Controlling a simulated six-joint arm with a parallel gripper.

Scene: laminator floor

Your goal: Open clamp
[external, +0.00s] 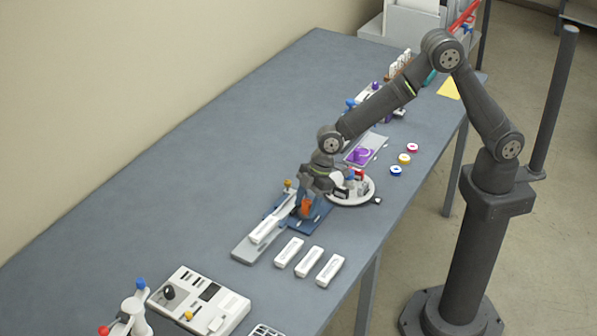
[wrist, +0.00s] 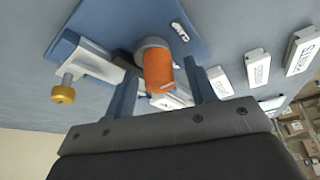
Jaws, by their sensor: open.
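The clamp shows as an orange knob or handle (wrist: 158,72) on a grey post over a blue base plate (wrist: 120,25) in the wrist view. In the external view the orange part (external: 305,207) is partly hidden under my gripper, on the blue base (external: 318,219). My gripper (wrist: 160,90) is open, with one blue finger on each side of the orange knob. I cannot tell whether the fingers touch it. A brass knob (wrist: 63,94) on a white bar is left of my fingers in the wrist view.
A grey rail with a white block (external: 264,229) runs beside the clamp. Several white labelled blocks (external: 308,261) lie in front. A round white turntable (external: 352,191) stands close behind my gripper. A white control panel (external: 198,301) is at the near left. The table's left side is clear.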

